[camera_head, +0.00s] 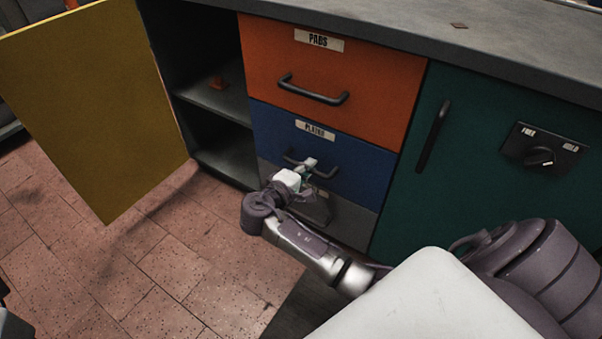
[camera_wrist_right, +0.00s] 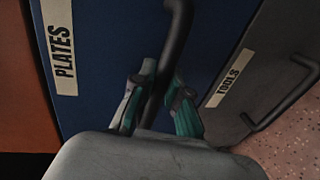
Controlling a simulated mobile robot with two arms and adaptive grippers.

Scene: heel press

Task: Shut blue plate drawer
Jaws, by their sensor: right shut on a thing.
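The blue drawer (camera_head: 345,163) labelled PLATES is in the middle of the stack in the head view. Its front looks about flush with the fronts above and below it. Its dark bar handle (camera_head: 325,172) runs across the front. My right gripper (camera_head: 307,169) is at this handle. In the right wrist view, the green-padded fingers of my right gripper (camera_wrist_right: 158,105) sit on both sides of the handle (camera_wrist_right: 176,45) and are shut on it. The blue front (camera_wrist_right: 105,60) lies just behind.
The orange PADS drawer (camera_head: 385,85) is above and the grey TOOLS drawer (camera_head: 350,224) below. A yellow door (camera_head: 90,95) stands open at the left beside open shelves (camera_head: 215,100). A green door (camera_head: 470,190) with a knob (camera_head: 541,156) is at the right. The tiled floor (camera_head: 190,270) in front is clear.

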